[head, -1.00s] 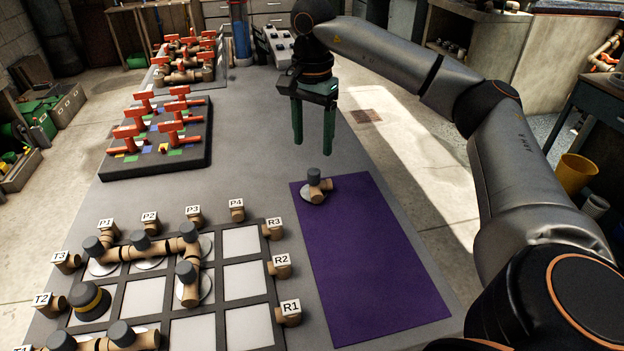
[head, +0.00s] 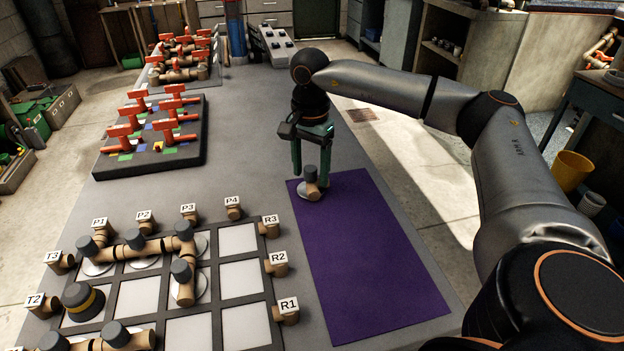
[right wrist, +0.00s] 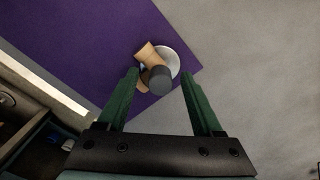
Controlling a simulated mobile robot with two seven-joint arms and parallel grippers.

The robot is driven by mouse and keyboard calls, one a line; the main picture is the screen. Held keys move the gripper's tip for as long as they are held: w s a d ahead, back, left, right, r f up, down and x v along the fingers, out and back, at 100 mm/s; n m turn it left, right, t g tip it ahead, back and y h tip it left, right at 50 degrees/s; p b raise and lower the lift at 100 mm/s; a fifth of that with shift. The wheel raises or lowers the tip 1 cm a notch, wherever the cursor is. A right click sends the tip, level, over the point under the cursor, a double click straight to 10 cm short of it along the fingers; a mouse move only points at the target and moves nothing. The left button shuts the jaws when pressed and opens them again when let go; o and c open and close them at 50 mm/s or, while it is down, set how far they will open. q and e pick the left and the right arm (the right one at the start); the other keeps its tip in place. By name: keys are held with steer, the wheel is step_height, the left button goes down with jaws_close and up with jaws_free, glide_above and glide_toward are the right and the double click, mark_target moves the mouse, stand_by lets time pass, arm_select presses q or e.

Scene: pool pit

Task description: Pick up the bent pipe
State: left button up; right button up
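The bent pipe (head: 311,186) is a tan elbow with a dark grey knob on top and a pale round base. It sits at the far left corner of the purple mat (head: 370,250). In the right wrist view the pipe (right wrist: 147,50) shows just beyond and between my fingertips. My right gripper (head: 312,168) points down, open and empty, right behind and above the pipe; the right wrist view also shows the gripper's two green fingers (right wrist: 161,80) spread apart. Whether a finger touches the pipe I cannot tell. My left gripper is not in view.
A grid board (head: 240,275) with tan pipes, dark knobs and labelled ports stands at the front left. A black block with red-handled valves (head: 152,150) is farther back left. The grey table between them is clear. A grey switch box (head: 272,47) stands at the far end.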

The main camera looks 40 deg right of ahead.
jaws_close()
stand_by(0.3)
steer(key=shift+r, duration=0.1)
stand_by(0.4)
